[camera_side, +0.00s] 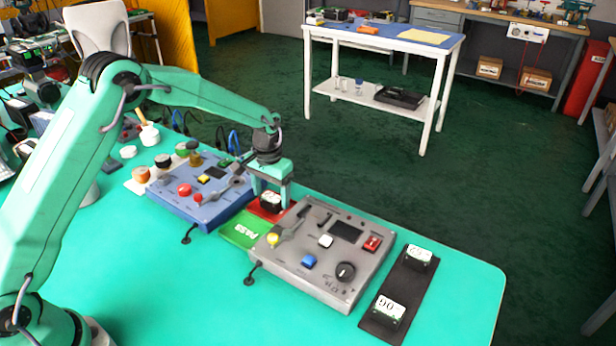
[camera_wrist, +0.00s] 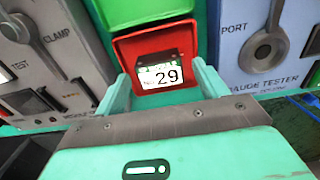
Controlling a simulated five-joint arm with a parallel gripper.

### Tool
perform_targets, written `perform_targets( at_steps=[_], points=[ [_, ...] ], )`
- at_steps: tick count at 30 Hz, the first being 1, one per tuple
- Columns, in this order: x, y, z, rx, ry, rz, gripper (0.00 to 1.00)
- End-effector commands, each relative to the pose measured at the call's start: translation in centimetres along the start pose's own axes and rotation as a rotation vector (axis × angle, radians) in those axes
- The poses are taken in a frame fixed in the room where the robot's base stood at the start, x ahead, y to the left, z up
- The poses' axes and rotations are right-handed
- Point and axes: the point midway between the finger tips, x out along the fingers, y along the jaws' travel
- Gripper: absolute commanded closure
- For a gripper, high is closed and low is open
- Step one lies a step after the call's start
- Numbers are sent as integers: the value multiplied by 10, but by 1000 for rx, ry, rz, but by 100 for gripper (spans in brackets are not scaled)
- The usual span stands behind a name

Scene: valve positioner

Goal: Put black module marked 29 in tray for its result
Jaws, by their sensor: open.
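The black module marked 29 (camera_wrist: 163,72) lies in the red tray (camera_wrist: 128,48), its white label facing up. In the side view the module (camera_side: 270,201) shows in the red tray (camera_side: 256,210), partly behind my gripper. My gripper (camera_side: 270,198) is directly above the red tray, pointing down. In the wrist view its two fingers (camera_wrist: 162,78) stand apart on either side of the module, with gaps showing. The green tray marked PASS (camera_side: 245,232) lies in front of the red one and is empty.
A grey test box (camera_side: 325,280) with a clamp lever stands right of the trays. A blue gauge tester (camera_side: 215,208) stands left. A dark strip (camera_side: 399,285) at the right holds two modules (camera_side: 418,257). The table front (camera_side: 200,290) is clear.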

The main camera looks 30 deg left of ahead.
Motion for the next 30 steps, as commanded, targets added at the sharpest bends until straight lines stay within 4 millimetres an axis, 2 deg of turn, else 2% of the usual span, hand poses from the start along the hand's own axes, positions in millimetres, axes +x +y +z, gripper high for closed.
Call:
perform_targets(
  at_steps=[8,21,30],
  points=[
    [-29,0,-1,0,5,0,28],
    [-98,0,0,0,4,0,28],
    [-118,0,0,0,1,0,28]
  ],
)
